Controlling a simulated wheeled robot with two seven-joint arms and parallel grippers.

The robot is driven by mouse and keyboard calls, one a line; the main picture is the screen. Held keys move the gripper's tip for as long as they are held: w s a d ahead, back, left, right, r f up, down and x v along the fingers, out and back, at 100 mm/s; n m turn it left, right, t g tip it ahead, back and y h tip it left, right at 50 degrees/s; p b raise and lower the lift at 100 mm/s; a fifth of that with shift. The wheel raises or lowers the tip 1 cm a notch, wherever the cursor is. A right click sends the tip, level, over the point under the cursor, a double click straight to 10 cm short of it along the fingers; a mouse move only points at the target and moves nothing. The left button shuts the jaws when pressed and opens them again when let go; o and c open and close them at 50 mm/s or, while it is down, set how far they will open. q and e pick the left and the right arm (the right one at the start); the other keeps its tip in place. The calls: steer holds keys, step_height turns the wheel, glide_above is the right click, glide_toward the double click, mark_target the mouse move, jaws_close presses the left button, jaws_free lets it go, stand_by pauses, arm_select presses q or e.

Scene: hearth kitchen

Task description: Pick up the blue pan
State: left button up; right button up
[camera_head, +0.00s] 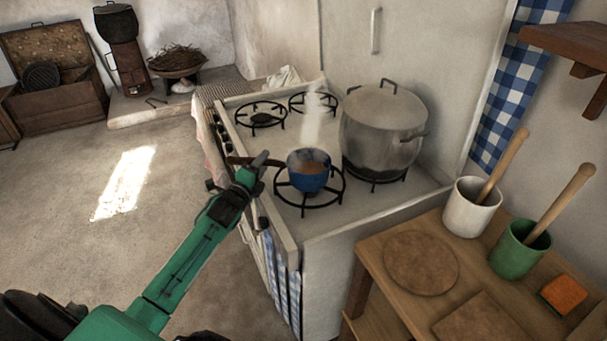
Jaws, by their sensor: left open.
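The blue pan (308,178) stands on the front burner of the white stove. It holds a brownish liquid, and steam rises from it. Its dark handle (240,160) points left over the stove's front edge. My left gripper (262,166) is at the handle, close to the pan's left side. Its jaws are open. Whether the handle lies between the fingers is hard to tell. My right gripper is not in the picture.
A large lidded pot (382,130) stands just right of the pan. Two empty burners (262,115) are behind. The floor at left is clear.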

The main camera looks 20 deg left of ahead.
arm_select(q)
steer(key=shift+w, duration=0.6)
steer(key=shift+c, duration=0.2)
jaws_close()
steer(key=shift+r, duration=0.2)
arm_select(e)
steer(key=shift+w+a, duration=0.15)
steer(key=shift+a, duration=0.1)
